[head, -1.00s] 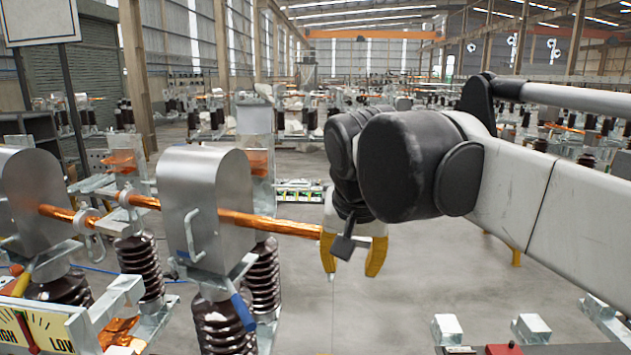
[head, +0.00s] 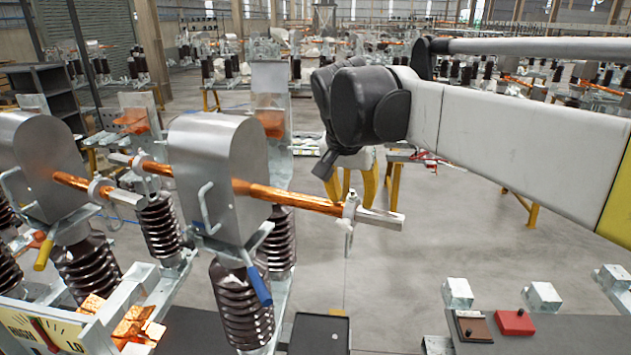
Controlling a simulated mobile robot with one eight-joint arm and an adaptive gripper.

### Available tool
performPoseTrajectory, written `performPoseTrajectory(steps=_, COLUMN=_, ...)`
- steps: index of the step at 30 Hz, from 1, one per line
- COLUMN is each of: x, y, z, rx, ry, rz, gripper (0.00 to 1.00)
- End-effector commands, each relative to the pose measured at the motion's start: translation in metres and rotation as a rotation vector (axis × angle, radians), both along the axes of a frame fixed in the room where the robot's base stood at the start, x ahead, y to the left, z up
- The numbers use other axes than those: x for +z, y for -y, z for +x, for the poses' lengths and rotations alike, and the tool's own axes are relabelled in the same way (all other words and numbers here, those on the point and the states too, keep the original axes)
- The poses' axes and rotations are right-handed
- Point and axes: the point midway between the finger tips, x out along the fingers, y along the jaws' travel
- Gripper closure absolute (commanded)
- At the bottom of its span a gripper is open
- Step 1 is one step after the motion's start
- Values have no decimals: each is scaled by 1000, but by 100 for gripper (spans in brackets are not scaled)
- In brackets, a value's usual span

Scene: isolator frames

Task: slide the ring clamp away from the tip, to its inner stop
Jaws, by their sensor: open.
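A copper rod (head: 298,199) extends to the right from a grey metal housing (head: 218,180) and ends in a pale hexagonal tip (head: 380,218). A silvery ring clamp (head: 350,207) sits around the rod right beside the tip, with a small stem hanging below it. My gripper (head: 352,190) points down just above and apparently behind the clamp. Its yellow fingers are open and apart, with nothing visible between them. The rod end and clamp partly cover the fingertips, so I cannot tell whether they touch.
A second housing (head: 38,165) with its own rod and clamp stands at the left. Brown ribbed insulators (head: 240,300) stand below. A blue-ended handle (head: 258,286) hangs under the near housing. A bench with a red box (head: 514,322) is at the lower right. Floor right of the tip is clear.

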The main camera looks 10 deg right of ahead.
Motion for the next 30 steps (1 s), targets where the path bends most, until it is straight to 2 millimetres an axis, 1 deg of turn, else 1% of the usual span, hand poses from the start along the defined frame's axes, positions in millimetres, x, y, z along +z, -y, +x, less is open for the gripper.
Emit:
performPoseTrajectory(steps=4, x=-5, y=1, z=2, rx=0, ry=0, rz=0, gripper=59)
performPoseTrajectory(steps=10, x=-5, y=1, z=2, rx=0, ry=1, rz=1, gripper=59)
performPoseTrajectory(steps=11, x=-5, y=1, z=2, rx=0, ry=1, rz=1, gripper=66)
performPoseTrajectory(steps=12, x=-5, y=1, z=2, rx=0, ry=1, rz=1, gripper=78)
performPoseTrajectory(steps=14, x=-5, y=1, z=2, rx=1, ry=0, rz=0, gripper=96)
performPoseTrajectory(steps=15, x=-5, y=1, z=2, rx=1, ry=0, rz=0, gripper=100)
performPoseTrajectory(steps=24, x=-5, y=-1, z=3, rx=1, ry=-1, rz=1, gripper=100)
performPoseTrajectory(steps=26, x=-5, y=-6, z=6, rx=3, ry=-1, rz=0, gripper=100)
performPoseTrajectory(steps=30, x=-5, y=-25, z=19, rx=6, ry=0, rz=1, gripper=100)
